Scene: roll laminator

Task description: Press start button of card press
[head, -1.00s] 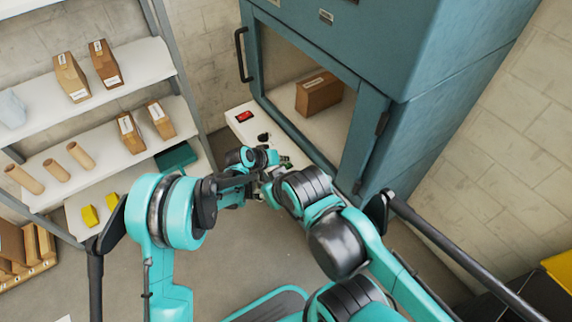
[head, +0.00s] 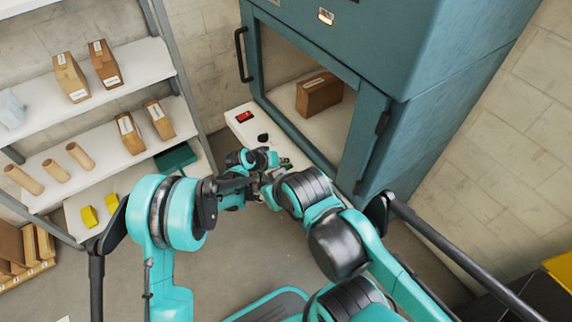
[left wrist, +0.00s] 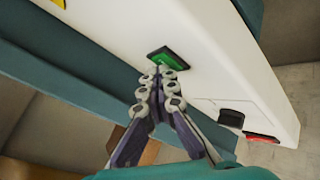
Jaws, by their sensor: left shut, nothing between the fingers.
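The card press (head: 440,45) is a tall teal cabinet with a glazed front and a white ledge (head: 238,115) along its base. Its green start button (left wrist: 165,58) sits in a dark frame on the white ledge in the left wrist view. My left gripper (left wrist: 162,72) is shut and empty, its fingertips at the near edge of the green button, seemingly touching it. In the head view my arm largely covers the button. A small lamp (head: 326,16) on the press's upper front glows. My right arm reaches in close beside the left; its gripper cannot be made out.
A red switch (head: 244,116) and a black knob (head: 263,138) are on the same ledge. A brown box (head: 319,93) stands inside the press. A shelf (head: 80,75) with boxes, rolls and yellow items stands left. Bare floor lies between shelf and press.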

